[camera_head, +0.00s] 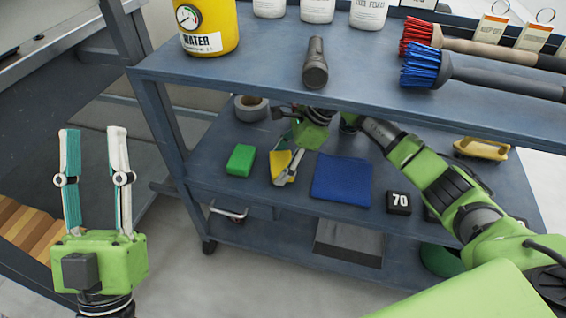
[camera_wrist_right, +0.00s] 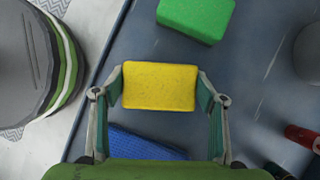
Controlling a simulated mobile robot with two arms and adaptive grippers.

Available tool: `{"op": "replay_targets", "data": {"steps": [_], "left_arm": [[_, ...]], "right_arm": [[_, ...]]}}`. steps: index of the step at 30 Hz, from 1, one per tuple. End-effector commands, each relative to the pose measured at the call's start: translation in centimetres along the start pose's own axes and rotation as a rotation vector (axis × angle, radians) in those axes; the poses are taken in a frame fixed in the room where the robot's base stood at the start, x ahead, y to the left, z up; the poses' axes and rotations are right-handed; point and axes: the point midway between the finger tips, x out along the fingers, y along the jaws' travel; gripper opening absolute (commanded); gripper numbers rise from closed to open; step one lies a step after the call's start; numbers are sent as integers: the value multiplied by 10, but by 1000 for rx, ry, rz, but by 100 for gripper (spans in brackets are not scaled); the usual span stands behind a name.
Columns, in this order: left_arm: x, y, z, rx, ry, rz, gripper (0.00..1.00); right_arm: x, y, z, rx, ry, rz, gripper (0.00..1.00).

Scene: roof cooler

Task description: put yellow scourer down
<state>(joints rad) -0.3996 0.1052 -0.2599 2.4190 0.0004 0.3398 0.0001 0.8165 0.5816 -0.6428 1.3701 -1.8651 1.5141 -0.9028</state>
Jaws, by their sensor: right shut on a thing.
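The yellow scourer (camera_wrist_right: 160,86) is a flat block between the two fingers of my right gripper (camera_wrist_right: 162,90), which is shut on it. In the head view the yellow scourer (camera_head: 279,163) shows partly behind the fingers of my right gripper (camera_head: 288,172), over the cart's middle shelf (camera_head: 330,147). I cannot tell whether it touches the shelf. A green scourer (camera_head: 241,160) lies to its left and a folded blue cloth (camera_head: 341,180) to its right. My left gripper (camera_head: 95,160) is open and empty, left of the cart.
A grey tape roll (camera_head: 250,108), a black block marked 70 (camera_head: 398,203) and a yellow-handled item (camera_head: 481,149) are on the middle shelf. The top shelf above holds a yellow water container (camera_head: 208,27), a flashlight (camera_head: 315,63) and red and blue brushes (camera_head: 424,67).

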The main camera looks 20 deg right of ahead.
Motion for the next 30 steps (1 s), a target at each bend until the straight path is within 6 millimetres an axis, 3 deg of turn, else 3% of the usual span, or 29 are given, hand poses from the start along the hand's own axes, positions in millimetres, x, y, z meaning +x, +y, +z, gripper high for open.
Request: {"op": "replay_targets", "data": {"steps": [6, 19, 20, 21, 30], "left_arm": [[-3, 2, -19, -5, 92, 3, 35], [-4, 2, -24, -6, 114, 3, 35], [-4, 2, -25, -6, 118, 3, 35], [-4, 2, -25, -6, 118, 3, 35], [-4, 2, -24, -6, 116, 3, 35]], "right_arm": [[6, 0, -3, 0, 1, 1, 45], [7, 0, -3, 0, 1, 1, 45], [7, 0, -3, 0, 1, 1, 70], [7, 0, -3, 0, 1, 1, 81], [7, 0, -3, 0, 1, 1, 82]]}}
